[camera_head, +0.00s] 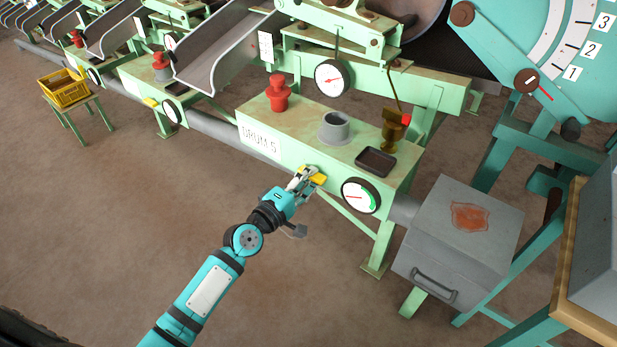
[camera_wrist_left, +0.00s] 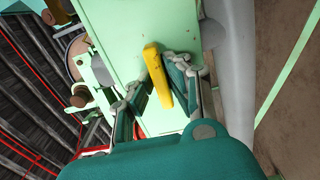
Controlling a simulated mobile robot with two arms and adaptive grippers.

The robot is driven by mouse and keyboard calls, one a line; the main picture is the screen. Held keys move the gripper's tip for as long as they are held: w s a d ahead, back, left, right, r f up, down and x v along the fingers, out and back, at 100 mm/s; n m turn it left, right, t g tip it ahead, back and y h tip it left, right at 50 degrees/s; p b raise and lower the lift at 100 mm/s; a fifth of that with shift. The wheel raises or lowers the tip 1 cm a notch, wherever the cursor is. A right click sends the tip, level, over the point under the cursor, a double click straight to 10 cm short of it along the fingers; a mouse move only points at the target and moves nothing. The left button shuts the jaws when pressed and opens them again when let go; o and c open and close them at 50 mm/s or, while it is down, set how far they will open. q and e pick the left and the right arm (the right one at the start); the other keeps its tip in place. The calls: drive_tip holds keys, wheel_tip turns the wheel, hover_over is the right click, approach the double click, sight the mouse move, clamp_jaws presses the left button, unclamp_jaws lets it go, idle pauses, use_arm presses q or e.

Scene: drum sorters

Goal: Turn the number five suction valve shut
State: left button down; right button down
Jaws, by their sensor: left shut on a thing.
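The yellow valve lever (camera_head: 318,179) sits on the front face of the light green box marked DRUM 5 (camera_head: 260,144), left of the white gauge with a green band (camera_head: 360,195). My left gripper (camera_head: 305,179) reaches it from the front and is shut on the lever. In the left wrist view the yellow lever (camera_wrist_left: 157,76) stands between the two fingers, tilted slightly from the picture's vertical. Its pivot is hidden, and the fingers cover part of it in the head view. My right gripper is in neither view.
On the box top are a red fitting (camera_head: 278,93), a grey cup (camera_head: 334,128), a brass valve (camera_head: 393,130) and a dark tray (camera_head: 375,161). A grey metal box (camera_head: 460,245) stands to the right. A yellow crate (camera_head: 65,88) is at far left. The floor in front is clear.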

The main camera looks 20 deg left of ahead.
use_arm(q)
drive_tip(key=c, duration=1.3)
unclamp_jaws()
drive_tip(key=shift+a, duration=0.1)
drive_tip(key=v, duration=1.2)
